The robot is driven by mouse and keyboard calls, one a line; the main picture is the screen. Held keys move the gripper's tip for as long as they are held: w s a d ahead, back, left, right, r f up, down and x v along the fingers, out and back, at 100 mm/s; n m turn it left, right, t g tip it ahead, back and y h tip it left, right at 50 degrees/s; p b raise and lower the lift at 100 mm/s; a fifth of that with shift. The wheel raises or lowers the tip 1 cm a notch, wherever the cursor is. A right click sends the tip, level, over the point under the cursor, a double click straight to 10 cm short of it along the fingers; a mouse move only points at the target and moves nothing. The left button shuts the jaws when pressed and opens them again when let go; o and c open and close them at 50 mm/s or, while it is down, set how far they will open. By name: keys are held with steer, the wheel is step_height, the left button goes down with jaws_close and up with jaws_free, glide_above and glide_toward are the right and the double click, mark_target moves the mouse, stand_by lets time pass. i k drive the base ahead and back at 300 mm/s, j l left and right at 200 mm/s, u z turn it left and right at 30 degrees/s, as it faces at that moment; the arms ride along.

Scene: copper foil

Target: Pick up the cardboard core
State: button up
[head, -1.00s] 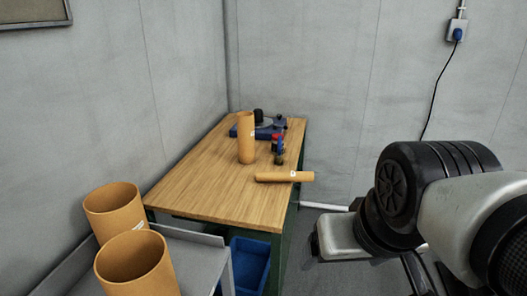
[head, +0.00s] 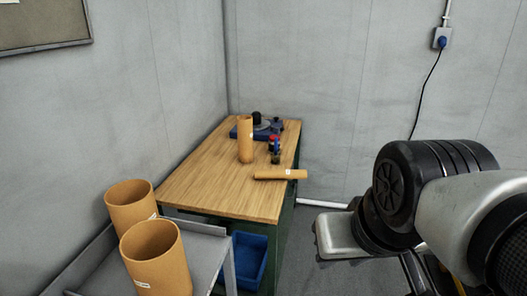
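Several cardboard tubes are in the head view, and I cannot tell which one is the cardboard core. A slim tube (head: 280,174) with a white label lies on its side on the wooden table, its right end at or past the table's right edge. A tube (head: 245,140) stands upright behind it. Two wider open tubes, one (head: 131,206) behind the other (head: 157,262), stand on a grey metal surface at the lower left. My arm fills the right side. My gripper's fingers are not clearly visible, and nothing held shows.
The wooden table (head: 215,190) stands against the walls. A blue device (head: 265,129) and small red and dark items (head: 274,147) sit at its back. A blue bin (head: 249,258) is below. Grey floor (head: 325,275) is free right of the table.

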mark_target(259, 173)
steer(key=k+u, duration=0.2)
steer(key=k, duration=0.25)
steer(key=k+j+u, duration=0.25)
steer(key=k, duration=0.2)
steer(key=l+u, duration=0.1)
steer(key=u, duration=1.7)
steer(key=l+u, duration=0.25)
steer(key=l, duration=2.7)
steer(key=k+l, duration=0.1)
steer(key=l, duration=1.75)
steer(key=k+l, duration=0.1)
steer(key=l, duration=1.8)
